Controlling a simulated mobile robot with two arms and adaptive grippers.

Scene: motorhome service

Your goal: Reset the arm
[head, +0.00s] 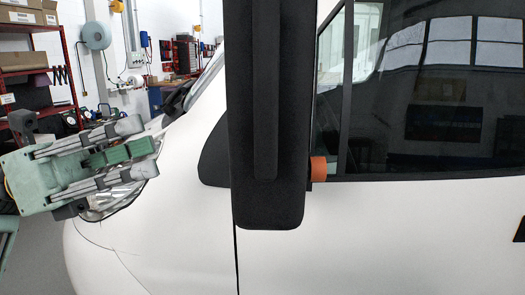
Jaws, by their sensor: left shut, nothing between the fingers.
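My left gripper (148,138) comes in from the left, grey and green, its fingers pointing right. It is shut and empty, in front of the headlight area of a white vehicle (400,235). My right gripper is not in view. A tall black mirror housing (267,120) stands upright in the middle of the picture, to the right of the left gripper and apart from it.
The vehicle's dark side window (435,100) is at the right, with a small orange part (319,168) behind the mirror's lower edge. A red shelf (70,75) with cardboard boxes stands at the back left. Some grey floor shows at lower left.

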